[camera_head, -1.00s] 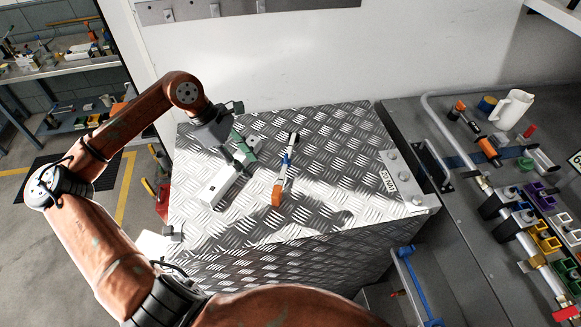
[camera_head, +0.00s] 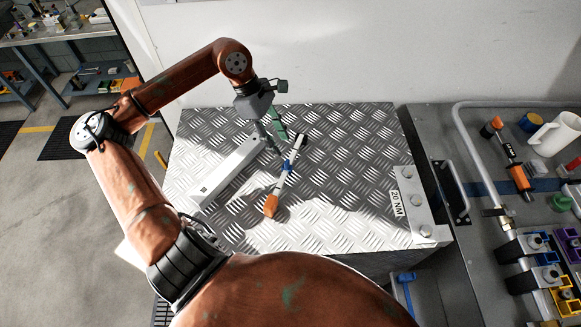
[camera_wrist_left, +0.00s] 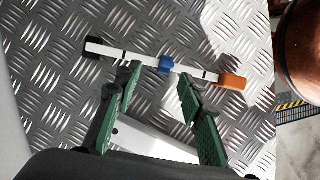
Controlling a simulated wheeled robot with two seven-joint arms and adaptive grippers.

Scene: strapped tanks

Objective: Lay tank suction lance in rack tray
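A slim lance-like tool (camera_head: 281,186) lies on the tread-plate top, with a black end, white shaft, blue collar and orange end. In the left wrist view the tool (camera_wrist_left: 140,58) lies across the picture just beyond my fingertips. My left gripper (camera_head: 275,147) is above the plate, beside the tool's upper half. In the left wrist view its green fingers (camera_wrist_left: 160,85) are open and empty, with the blue collar lined up between them. A long pale bar (camera_head: 230,170) lies left of the tool; I cannot tell whether it is the rack tray. My right gripper is not in view.
The tread-plate top (camera_head: 330,205) has clear room right of the tool. A plate marked 20 NM (camera_head: 411,205) is at its right edge. On the grey bench further right are a white jug (camera_head: 556,135), an orange and black tool (camera_head: 513,160) and coloured fittings.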

